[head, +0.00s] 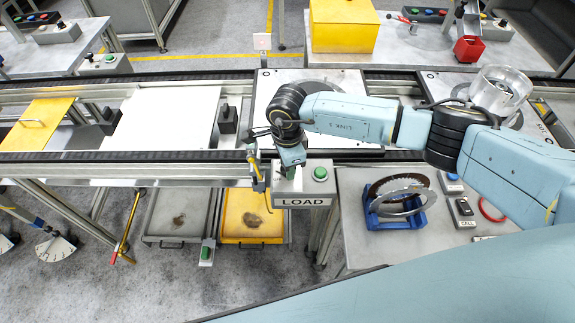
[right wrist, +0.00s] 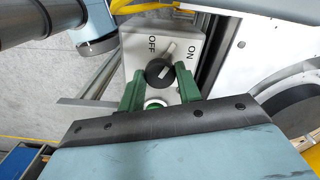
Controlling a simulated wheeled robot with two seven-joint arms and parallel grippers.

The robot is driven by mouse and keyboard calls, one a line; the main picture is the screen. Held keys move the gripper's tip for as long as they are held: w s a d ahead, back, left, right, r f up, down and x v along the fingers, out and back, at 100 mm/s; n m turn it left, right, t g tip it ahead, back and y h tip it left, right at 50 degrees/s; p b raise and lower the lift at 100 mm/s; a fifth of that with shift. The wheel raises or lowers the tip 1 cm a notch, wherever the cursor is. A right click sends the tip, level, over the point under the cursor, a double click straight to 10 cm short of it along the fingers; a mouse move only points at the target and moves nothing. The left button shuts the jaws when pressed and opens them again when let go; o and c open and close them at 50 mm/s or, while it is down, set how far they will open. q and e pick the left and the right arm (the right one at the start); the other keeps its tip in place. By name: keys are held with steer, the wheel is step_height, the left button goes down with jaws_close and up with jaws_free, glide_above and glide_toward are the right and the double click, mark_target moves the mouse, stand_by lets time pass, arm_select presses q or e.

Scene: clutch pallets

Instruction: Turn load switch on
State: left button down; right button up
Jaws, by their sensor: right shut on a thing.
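The load switch is a black round knob (right wrist: 158,72) on a light grey box, which carries a LOAD label (head: 304,202) in the head view. OFF and ON are printed above the knob in the right wrist view. Its pale pointer points between the two words. My right gripper (right wrist: 158,76) has its green fingers on both sides of the knob and is shut on it. In the head view the right gripper (head: 289,170) reaches down at the box, and the wrist hides the knob. My left gripper is not in view.
A green button (head: 320,173) sits beside the knob on the same box. A conveyor with a white plate (head: 160,118) runs behind it. A blue rack (head: 400,212) with metal rings stands on the table to the right. A yellow tray (head: 252,215) lies below.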

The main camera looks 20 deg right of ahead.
steer(key=m+b, duration=0.1)
steer(key=m, duration=0.2)
steer(key=shift+w+m, duration=0.1)
steer(key=shift+m, duration=0.2)
steer(key=shift+r+m, duration=0.1)
steer(key=shift+m, duration=1.3)
steer(key=o, duration=1)
step_height(320, 180, up, 13)
steer(key=b, duration=0.2)
steer(key=shift+r, duration=0.2)
